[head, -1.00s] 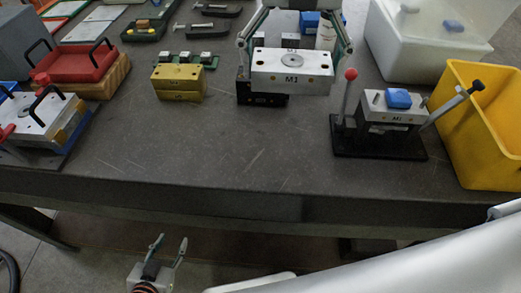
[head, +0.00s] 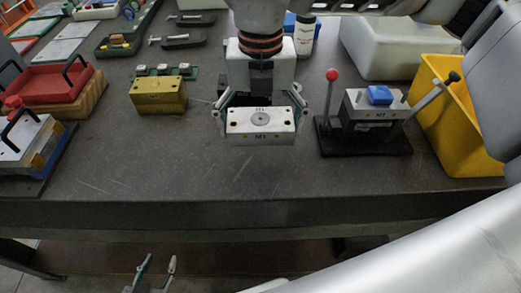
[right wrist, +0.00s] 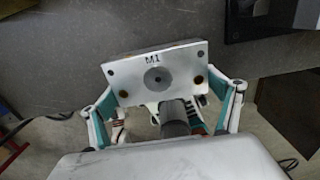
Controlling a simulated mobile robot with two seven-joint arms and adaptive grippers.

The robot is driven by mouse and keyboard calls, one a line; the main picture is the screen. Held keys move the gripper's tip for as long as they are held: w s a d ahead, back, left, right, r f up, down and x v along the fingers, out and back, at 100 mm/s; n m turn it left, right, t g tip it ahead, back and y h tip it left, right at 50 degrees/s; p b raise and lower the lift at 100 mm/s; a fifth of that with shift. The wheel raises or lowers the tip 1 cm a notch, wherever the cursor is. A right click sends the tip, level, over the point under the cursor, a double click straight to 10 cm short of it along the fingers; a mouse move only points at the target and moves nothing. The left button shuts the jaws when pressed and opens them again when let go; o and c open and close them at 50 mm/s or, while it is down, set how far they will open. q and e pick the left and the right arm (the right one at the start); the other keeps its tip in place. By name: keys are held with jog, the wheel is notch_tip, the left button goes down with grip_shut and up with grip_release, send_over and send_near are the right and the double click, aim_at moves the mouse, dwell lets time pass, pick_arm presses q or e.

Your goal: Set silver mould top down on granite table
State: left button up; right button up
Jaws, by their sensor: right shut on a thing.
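The silver mould top (head: 260,118), a block marked M1 with a round centre hole and corner holes, is over the front part of the granite table (head: 200,180). My right gripper (head: 261,108) is shut on it, one finger at each short end. It also shows between the fingers in the right wrist view (right wrist: 157,72). I cannot tell whether its underside touches the table. My left gripper (head: 157,264) is open and empty, low in front of the table.
A gold mould block (head: 158,95) stands to the left. A black-based press with a red-knobbed lever (head: 365,138) and a yellow bin (head: 455,125) stand to the right. A red tray (head: 52,84) is at far left. The table's front centre is clear.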

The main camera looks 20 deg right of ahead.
aim_at(261, 124)
jog(key=shift+f, duration=4.1)
jog(key=shift+f, duration=0.15)
jog(key=o, duration=1.7)
notch_tip(261, 124, up, 12)
jog(key=shift+r, duration=0.15)
